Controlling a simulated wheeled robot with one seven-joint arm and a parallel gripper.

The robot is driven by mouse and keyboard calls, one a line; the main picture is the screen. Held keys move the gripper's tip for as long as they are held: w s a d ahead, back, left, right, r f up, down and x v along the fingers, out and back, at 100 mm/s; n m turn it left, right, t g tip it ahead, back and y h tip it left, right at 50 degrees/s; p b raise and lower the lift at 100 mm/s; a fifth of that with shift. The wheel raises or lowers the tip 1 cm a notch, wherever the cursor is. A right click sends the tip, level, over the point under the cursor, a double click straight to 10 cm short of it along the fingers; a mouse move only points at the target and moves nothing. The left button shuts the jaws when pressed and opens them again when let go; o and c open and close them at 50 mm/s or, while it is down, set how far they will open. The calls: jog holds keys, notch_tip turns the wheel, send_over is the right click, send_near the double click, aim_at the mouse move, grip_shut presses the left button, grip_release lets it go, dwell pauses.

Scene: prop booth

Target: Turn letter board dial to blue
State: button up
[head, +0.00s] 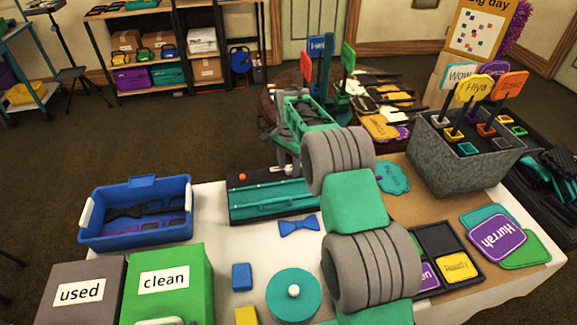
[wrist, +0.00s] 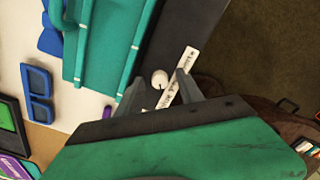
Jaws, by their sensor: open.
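The letter board (head: 236,206) is a dark panel with teal bars and trays, lying on the white-covered table. In the wrist view its dark panel (wrist: 168,35) fills the upper middle. A small round white knob (wrist: 159,79), apparently the dial, sits on this panel beside a white label strip (wrist: 188,60) whose print I cannot read. My gripper (wrist: 157,87) is open, with a grey finger on either side of the knob; I cannot tell whether they touch it. In the head view my gripper (head: 286,162) is over the board's far right part. I cannot see which colour the dial points to.
A blue crate (head: 135,236) stands left of the board, and a blue bow tie (head: 299,226) lies in front. A grey sign box (head: 460,170) stands at the right. Green and grey boxes, a teal disc (head: 293,305) and a blue block (head: 242,276) are nearer.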

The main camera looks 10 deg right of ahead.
aim_at(289, 168)
notch_tip(289, 168, up, 8)
jog(key=shift+f, duration=0.25)
jog(key=shift+r, duration=0.15)
jog(key=shift+s+r, duration=0.15)
jog(key=shift+r, duration=0.2)
jog(key=s+r+n+t, duration=0.2)
jog(key=s+r+n, duration=0.3)
jog(key=s+r, duration=0.65)
jog(key=s+f+n+p, duration=0.1)
jog(key=s+f+n, duration=0.1)
jog(key=s, duration=0.8)
jog(key=s+f+n+t+p, duration=0.1)
jog(key=s+f+n, duration=0.1)
jog(key=s, duration=0.8)
jog(key=shift+s+a+f+n, duration=0.2)
jog(key=shift+s+f+n, duration=0.15)
jog(key=shift+n, duration=0.55)
